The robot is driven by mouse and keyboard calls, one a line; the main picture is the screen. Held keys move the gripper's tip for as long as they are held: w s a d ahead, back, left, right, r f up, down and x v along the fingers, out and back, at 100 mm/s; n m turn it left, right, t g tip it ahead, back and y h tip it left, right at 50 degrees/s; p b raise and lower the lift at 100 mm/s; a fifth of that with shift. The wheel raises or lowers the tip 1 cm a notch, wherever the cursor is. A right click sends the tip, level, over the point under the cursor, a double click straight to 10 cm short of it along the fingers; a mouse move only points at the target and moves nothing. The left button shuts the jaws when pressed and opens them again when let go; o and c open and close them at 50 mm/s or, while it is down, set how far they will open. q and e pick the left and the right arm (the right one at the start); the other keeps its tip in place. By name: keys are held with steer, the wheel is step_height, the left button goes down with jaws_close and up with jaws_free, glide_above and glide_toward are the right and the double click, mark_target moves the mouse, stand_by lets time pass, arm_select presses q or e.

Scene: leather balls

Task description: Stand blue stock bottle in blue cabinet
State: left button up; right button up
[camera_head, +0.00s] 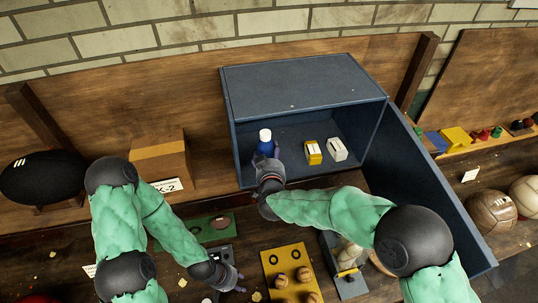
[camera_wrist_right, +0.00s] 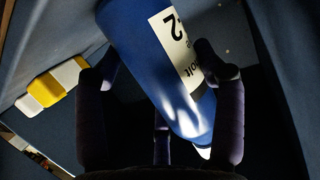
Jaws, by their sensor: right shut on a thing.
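The blue stock bottle (camera_head: 264,147) has a white cap and stands near upright inside the left part of the blue cabinet (camera_head: 300,86). In the right wrist view the bottle (camera_wrist_right: 150,55) shows a white label with a "2", between the fingers. My right gripper (camera_head: 267,160) reaches through the open front and is shut on the bottle; its fingers also show in the wrist view (camera_wrist_right: 165,95). The bottle's base is hidden, so I cannot tell if it touches the cabinet floor. My left gripper (camera_head: 232,276) is low over the bench, its fingers unclear.
The cabinet door (camera_head: 420,180) hangs open at right. A cardboard box (camera_head: 158,160) stands left. A yellow ball tray (camera_head: 291,263) lies in front.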

steer(key=o, duration=1.1)
steer(key=shift+f, duration=0.2)
steer(key=o, duration=0.4)
steer(key=shift+r, duration=0.2)
steer(key=shift+s+r, duration=0.1)
steer(key=shift+s, duration=0.05)
steer(key=v, duration=1.1)
steer(key=shift+s+r+b, duration=0.1)
steer(key=shift+s+b, duration=0.2)
steer(key=shift+s, duration=0.1)
